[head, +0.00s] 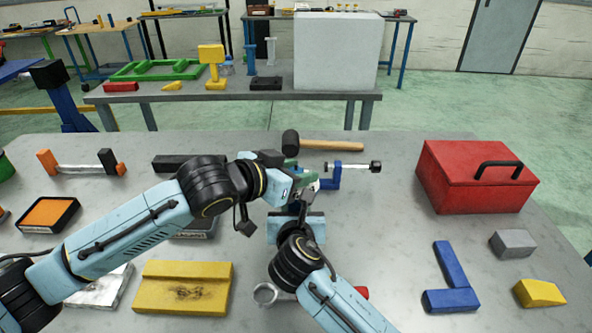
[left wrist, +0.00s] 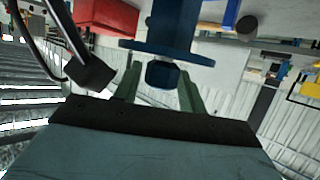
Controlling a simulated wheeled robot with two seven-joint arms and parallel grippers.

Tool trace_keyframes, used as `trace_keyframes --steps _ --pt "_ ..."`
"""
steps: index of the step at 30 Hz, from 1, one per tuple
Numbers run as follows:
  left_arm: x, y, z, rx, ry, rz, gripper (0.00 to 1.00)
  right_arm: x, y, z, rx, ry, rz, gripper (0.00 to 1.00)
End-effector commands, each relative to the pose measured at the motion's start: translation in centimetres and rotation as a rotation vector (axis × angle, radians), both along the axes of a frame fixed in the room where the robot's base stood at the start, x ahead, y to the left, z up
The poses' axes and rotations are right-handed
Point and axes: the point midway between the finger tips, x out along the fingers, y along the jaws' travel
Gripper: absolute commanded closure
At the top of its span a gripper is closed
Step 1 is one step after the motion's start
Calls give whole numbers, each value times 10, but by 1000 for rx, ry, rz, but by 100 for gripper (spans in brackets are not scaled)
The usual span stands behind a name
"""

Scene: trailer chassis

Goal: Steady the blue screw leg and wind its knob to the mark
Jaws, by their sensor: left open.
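In the left wrist view, a dark blue post with a wide flange, which looks like the blue screw leg (left wrist: 172,28), stands ahead of my left gripper. Its small faceted blue knob (left wrist: 162,75) sits between my left gripper's two green fingers (left wrist: 160,88). The fingers are apart, with visible gaps on both sides of the knob. In the head view my left gripper (head: 308,183) is over the middle of the table, and the leg is mostly hidden by my arms. My right arm reaches in from below to the same spot; its fingertips are hidden. I cannot make out a mark.
A mallet (head: 330,146) lies behind. A red toolbox (head: 475,175) stands right. A yellow block (head: 183,288) lies front left. A blue L-shaped piece (head: 449,280) lies front right.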

Motion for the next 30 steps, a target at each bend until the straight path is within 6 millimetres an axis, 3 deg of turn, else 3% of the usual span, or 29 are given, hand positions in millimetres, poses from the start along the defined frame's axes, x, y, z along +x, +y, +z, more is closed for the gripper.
trace_keyframes --steps 5,12,30 --pt "0 0 0 0 0 0 61 0 -1 -1 -2 3 -2 100" --pt "0 0 0 0 0 0 91 0 -1 -1 -2 3 -2 100" --pt "-1 -1 -2 8 5 -154 92 0 -1 -2 -3 3 -1 100"
